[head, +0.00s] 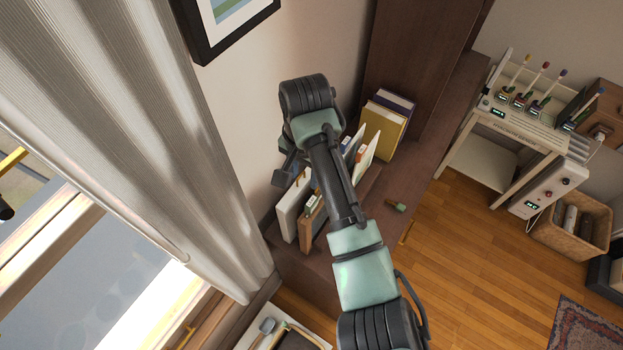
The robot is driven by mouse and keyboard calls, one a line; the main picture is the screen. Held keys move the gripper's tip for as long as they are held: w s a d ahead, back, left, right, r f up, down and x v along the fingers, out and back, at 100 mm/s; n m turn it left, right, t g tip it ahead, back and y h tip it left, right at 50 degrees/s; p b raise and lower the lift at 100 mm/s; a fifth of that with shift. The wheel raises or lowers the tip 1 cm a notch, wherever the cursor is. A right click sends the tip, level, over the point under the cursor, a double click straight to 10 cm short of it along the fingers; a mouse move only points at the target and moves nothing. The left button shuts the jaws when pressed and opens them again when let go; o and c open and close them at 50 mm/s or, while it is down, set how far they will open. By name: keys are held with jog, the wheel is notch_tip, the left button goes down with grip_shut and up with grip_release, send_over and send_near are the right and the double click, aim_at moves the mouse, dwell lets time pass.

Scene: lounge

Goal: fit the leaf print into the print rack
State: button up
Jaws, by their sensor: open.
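My gripper (282,174) is at the end of my arm, above the back of the dark wooden cabinet top, close to the wall. It is open, its fingers small and partly turned from view. Below it stand upright flat panels: a white one (289,217) and a brown wooden-edged one (311,226). More pale upright panels (367,146) show on the other side of my forearm. I cannot tell which of these is the leaf print. The print rack seems to be among these panels, but my arm hides much of it.
Yellow and purple books (384,128) stand behind the panels against a tall brown cabinet side (410,60). A small green-ended object (397,206) lies on the cabinet top (392,185). A grey curtain (130,120) hangs left; a framed picture (228,22) hangs on the wall above.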

aim_at(311, 201)
jog(key=shift+s+d+f+m+g, duration=0.3)
jog(key=shift+s+d+f+g, duration=0.2)
jog(key=shift+s+d+f, duration=0.35)
notch_tip(311, 201, down, 5)
jog(key=b, duration=0.5)
jog(key=shift+w+a, duration=0.15)
jog(key=shift+f+b, duration=1.05)
jog(key=shift+f, duration=0.8)
jog(key=shift+c, duration=0.2)
grip_shut()
